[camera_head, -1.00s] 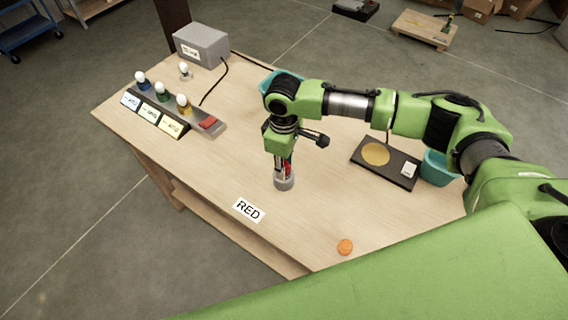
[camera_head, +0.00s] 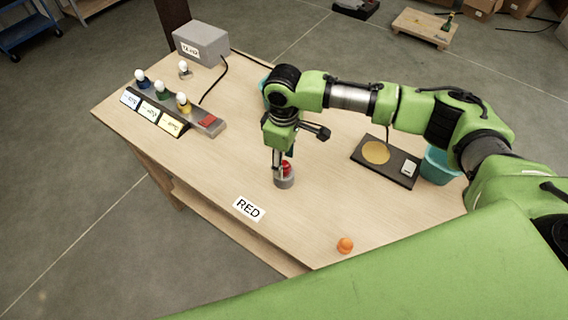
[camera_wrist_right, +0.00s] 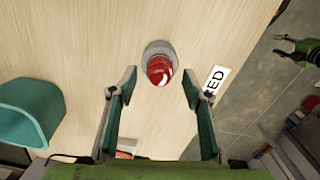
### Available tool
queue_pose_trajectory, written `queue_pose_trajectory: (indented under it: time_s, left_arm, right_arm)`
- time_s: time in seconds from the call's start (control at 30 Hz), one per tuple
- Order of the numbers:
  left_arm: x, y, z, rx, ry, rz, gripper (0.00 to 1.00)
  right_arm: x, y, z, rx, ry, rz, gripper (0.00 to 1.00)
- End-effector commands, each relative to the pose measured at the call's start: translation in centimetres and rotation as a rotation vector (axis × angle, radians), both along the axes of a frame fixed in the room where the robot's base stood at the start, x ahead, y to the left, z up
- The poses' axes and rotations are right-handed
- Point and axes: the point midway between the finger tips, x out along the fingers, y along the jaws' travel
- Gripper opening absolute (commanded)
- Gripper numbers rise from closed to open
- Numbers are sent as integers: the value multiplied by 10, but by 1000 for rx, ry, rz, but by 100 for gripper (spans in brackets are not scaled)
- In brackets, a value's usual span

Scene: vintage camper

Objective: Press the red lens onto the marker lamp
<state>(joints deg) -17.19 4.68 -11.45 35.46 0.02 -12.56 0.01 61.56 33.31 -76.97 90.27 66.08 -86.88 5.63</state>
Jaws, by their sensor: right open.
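The red lens (camera_head: 286,167) is a glossy red dome sitting on the round grey marker lamp base (camera_head: 284,183), on the wooden table. In the right wrist view the lens (camera_wrist_right: 159,71) covers part of the grey base (camera_wrist_right: 157,48), and I cannot tell whether it is fully seated. My right gripper (camera_wrist_right: 158,82) is open and empty, its fingers apart on either side of the lens and not touching it. In the head view it hangs upright just above the lamp. A green and dark part, seemingly my left gripper (camera_wrist_right: 299,46), shows over the floor.
A RED label (camera_head: 249,209) lies in front of the lamp. An orange ball-like piece (camera_head: 345,246) is near the front edge. A black scale-like board (camera_head: 385,163) and teal bin (camera_head: 440,167) stand right. A lamp rack (camera_head: 165,122) and grey box (camera_head: 201,42) are left.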

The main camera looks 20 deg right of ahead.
Motion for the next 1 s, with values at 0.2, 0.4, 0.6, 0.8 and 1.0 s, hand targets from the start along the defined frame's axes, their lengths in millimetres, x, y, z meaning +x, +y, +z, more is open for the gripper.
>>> queue_pose_trajectory:
  time_s: [0.2,0.4,0.6,0.8,1.0]
  left_arm:
    - [0,-1,0,-1,0,0,45]
    - [0,-2,0,-1,-1,0,45]
    - [0,-2,0,-2,-1,0,45]
    - [0,-2,0,-2,-1,0,45]
    - [0,-2,0,-2,-1,0,45]
  right_arm:
    - [1,0,49,0,-4,1,45]
    - [0,0,82,0,-3,-1,45]
    - [-1,0,95,-1,-1,1,45]
    - [-1,0,95,-1,0,1,45]
    - [-1,0,95,-1,1,1,45]
